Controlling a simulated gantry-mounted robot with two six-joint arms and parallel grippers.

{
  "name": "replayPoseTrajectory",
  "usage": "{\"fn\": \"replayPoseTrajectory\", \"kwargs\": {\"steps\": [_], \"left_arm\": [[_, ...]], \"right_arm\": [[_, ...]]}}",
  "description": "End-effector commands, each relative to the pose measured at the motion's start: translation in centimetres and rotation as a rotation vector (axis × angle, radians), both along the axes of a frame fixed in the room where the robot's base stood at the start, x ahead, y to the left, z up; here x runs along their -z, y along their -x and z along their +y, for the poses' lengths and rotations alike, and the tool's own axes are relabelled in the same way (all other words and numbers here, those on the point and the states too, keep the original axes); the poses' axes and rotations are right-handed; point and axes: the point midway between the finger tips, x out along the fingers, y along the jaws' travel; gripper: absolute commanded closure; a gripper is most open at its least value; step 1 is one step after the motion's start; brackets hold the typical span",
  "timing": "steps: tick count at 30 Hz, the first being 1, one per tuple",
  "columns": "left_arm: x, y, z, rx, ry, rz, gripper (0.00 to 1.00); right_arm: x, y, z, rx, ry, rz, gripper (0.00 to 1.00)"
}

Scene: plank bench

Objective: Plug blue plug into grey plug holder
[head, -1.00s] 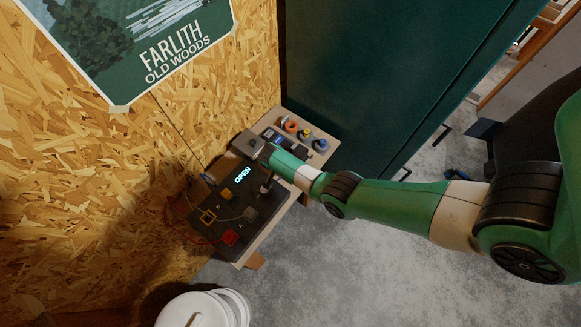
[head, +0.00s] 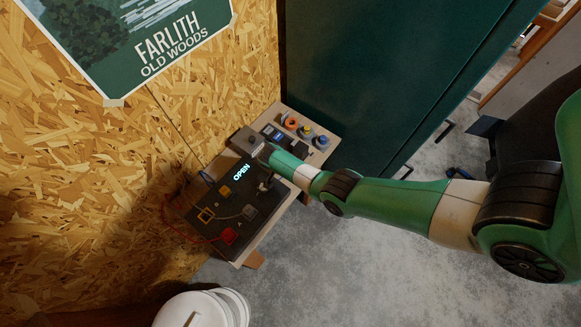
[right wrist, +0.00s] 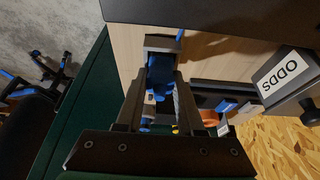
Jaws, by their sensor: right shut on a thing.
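My right gripper (right wrist: 158,85) is shut on the blue plug (right wrist: 160,72), which sits between the two dark fingers in the right wrist view. A small grey piece (head: 249,212) on the panel, near the red block, may be the grey plug holder; I cannot tell for sure. My left gripper is out of view.
A red block (head: 229,236), a yellow frame (head: 206,215) and an orange block (head: 225,191) sit on the panel, with red wires at its left. Coloured round items (head: 306,130) stand on the bench's far end. A white bucket (head: 205,310) stands below. An ODDS-labelled box (right wrist: 284,75) is beside the gripper.

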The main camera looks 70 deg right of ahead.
Motion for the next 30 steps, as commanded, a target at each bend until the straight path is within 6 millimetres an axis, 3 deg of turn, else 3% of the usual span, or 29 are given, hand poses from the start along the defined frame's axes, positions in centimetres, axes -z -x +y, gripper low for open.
{"fn": "replayPoseTrajectory", "kwargs": {"steps": [2, 3, 9, 20, 30], "left_arm": [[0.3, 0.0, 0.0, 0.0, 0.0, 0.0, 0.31], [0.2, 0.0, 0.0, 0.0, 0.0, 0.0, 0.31], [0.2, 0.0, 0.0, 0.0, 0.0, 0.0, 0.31], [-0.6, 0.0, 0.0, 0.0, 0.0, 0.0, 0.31], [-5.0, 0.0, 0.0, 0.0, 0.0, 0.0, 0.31]], "right_arm": [[0.3, 0.0, 0.0, 0.0, 0.0, 0.0, 1.0], [0.3, 0.0, 0.0, 0.0, 0.0, 0.0, 0.6], [0.2, 0.0, 0.0, 0.0, 0.0, 0.0, 0.28], [-0.7, -0.1, 0.3, 0.0, 0.0, -0.001, 0.28], [-7.8, -0.9, 3.0, -0.001, 0.0, -0.003, 0.28]]}}
